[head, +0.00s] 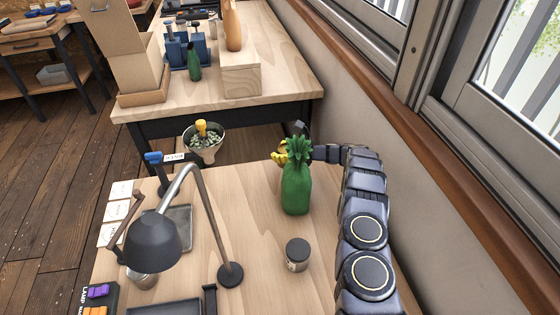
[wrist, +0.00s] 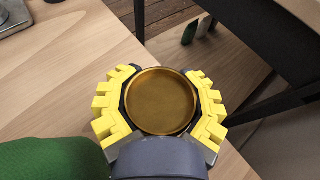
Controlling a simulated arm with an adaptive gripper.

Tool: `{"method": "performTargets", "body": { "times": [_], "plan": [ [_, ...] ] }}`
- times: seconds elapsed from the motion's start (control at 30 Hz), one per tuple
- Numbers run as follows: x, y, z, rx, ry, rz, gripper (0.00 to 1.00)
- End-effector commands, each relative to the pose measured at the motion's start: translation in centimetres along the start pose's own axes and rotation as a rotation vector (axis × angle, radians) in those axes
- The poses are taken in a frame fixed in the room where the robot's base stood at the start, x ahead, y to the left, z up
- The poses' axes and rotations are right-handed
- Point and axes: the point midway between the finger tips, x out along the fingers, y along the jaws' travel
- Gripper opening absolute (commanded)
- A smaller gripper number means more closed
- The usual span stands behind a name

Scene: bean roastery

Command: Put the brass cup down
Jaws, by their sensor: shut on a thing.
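The brass cup (wrist: 160,102) shows in the wrist view as a round golden dish seen from above. My gripper (wrist: 160,108) has its yellow stepped pads against both sides of the cup, shut on it. In the head view my gripper (head: 281,153) is at the far edge of the near table (head: 250,205), behind a green pineapple-shaped jar (head: 296,192). That jar hides most of it, and I cannot make out the cup there. In the wrist view the cup overlaps the table's edge. I cannot tell whether it touches the tabletop.
The green jar also fills the lower left of the wrist view (wrist: 40,158), close to my gripper. A dark-lidded jar (head: 297,254) and a desk lamp (head: 155,240) stand nearer. A funnel-shaped planter (head: 205,148) is beyond the table's far edge. Bare wood lies between lamp and green jar.

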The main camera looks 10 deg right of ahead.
Motion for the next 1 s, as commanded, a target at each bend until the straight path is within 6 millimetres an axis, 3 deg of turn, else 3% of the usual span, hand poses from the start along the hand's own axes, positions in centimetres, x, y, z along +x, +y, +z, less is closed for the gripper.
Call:
{"method": "performTargets", "body": {
  "times": [0.37, 0.77, 0.8, 0.83, 0.87, 1.0],
  "plan": [
    [1.4, 0.0, -3.7, 0.001, 0.0, 0.001, 0.15],
    [1.6, -0.1, -4.1, -0.002, -0.002, -0.001, 0.15],
    [1.6, -0.1, -4.0, -0.002, -0.001, -0.001, 0.65],
    [1.6, -0.1, -4.0, -0.002, -0.001, -0.001, 0.78],
    [1.6, -0.1, -4.0, -0.002, -0.001, 0.0, 0.88],
    [1.6, 0.0, -4.0, -0.002, -0.001, 0.0, 0.88]
  ]
}}
